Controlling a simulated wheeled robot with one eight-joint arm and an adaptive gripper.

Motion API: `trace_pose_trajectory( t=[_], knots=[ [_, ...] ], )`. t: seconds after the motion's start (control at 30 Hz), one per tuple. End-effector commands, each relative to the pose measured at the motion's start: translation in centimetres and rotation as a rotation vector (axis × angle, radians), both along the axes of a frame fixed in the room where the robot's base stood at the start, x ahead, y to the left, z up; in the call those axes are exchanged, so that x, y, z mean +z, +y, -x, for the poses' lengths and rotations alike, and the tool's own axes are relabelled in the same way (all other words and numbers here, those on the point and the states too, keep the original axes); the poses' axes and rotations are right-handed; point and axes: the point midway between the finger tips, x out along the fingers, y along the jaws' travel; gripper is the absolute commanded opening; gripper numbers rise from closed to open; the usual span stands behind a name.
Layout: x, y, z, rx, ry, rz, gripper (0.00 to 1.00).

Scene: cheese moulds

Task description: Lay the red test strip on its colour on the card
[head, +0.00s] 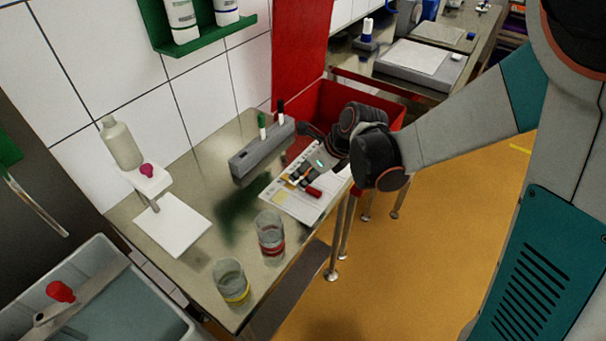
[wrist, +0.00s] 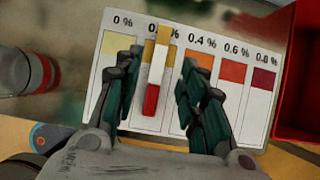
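The test strip (wrist: 150,100) is white with a red end. In the wrist view it appears to lie along the 0.2 % column of the colour card (wrist: 260,105), over its orange-yellow field, red end towards me. The card's fields run from pale yellow at 0 % to dark red at 0.8 %; the red-orange 0.6 % field (wrist: 232,73) is right of my gripper. My gripper (wrist: 160,75) is open, with one finger on each side of the strip and gaps between. In the head view my gripper (head: 309,174) is low over the card (head: 300,208).
A grey holder (head: 262,152) with green and black pens stands behind the card. Two glasses, red-banded (head: 270,235) and yellow-banded (head: 231,282), stand at the near edge. A red crate (head: 330,100) is beyond the table. A bottle stand (head: 172,225) is at left.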

Motion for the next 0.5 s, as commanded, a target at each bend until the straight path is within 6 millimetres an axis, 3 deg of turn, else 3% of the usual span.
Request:
trace_pose_trajectory(
  t=[0.5],
  knots=[
    [6.8,-3.1,2.7,0.001,0.0,0.0,0.37]
  ],
)
